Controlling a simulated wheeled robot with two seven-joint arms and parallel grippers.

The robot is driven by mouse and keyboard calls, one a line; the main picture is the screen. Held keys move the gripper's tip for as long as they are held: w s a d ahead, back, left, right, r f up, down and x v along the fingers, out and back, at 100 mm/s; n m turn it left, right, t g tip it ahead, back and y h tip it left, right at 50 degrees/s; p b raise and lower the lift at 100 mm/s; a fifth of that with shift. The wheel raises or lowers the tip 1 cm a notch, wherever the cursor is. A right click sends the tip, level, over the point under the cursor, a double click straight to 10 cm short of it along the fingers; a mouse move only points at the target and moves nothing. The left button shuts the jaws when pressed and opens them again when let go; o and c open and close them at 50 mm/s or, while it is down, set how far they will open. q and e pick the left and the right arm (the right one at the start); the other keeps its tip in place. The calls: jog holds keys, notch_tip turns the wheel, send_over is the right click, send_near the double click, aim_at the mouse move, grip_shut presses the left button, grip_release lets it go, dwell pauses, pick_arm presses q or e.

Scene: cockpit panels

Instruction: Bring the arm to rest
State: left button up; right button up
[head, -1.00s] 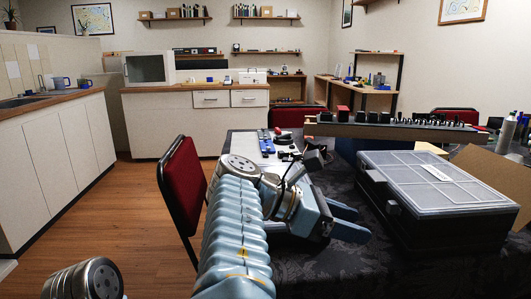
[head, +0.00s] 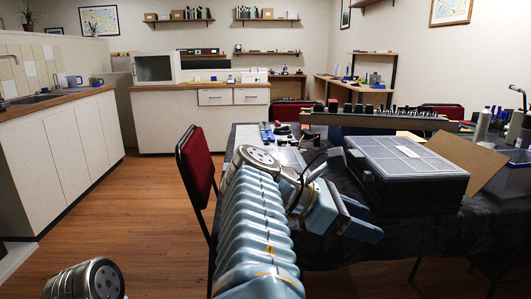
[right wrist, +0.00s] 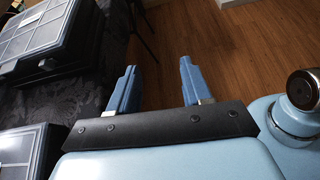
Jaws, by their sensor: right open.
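My right gripper (head: 362,219) is at the front edge of the dark-covered table in the head view, with its blue fingers apart. In the right wrist view the two fingers (right wrist: 158,88) are spread with nothing between them and wooden floor beyond. My right arm (head: 258,225) reaches up from the bottom middle of the head view. A black case with a clear lid (head: 410,158) lies on the table just beyond and right of the gripper, apart from it. My left gripper is not in view; only a rounded part of my left arm shows at the lower left.
A red chair (head: 196,165) stands left of the table (head: 420,225). An open cardboard flap (head: 466,165) and a long panel with switches (head: 385,121) are behind the case. White cabinets (head: 62,140) line the left wall. The wooden floor (head: 140,215) at left is clear.

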jog(key=w+d+f+m+t+y, duration=0.2)
jog(key=d+f+m+t+y, duration=0.15)
jog(key=d+y, duration=0.55)
jog(key=w+d+f+m+t+y, duration=0.1)
jog(key=w+f+m+y, duration=0.15)
jog(key=f, duration=0.55)
jog(key=w+d+f+m+y, duration=0.1)
jog(key=w+f+m+y, duration=0.15)
jog(key=f, duration=0.55)
jog(key=s+a+f+m+g+y, duration=0.1)
jog(key=s+a+f+m+y, duration=0.15)
jog(key=a+f, duration=0.7)
jog(key=s+a+f+m+g+y, duration=0.2)
jog(key=a+f+m, duration=0.15)
jog(key=f, duration=1.25)
jog(key=s+a+f+m+g+h, duration=0.1)
jog(key=s+f+m, duration=0.4)
jog(key=s+f, duration=0.8)
jog(key=shift+s+a+g, duration=0.55)
jog(key=shift+s+a, duration=0.1)
jog(key=shift+a, duration=0.5)
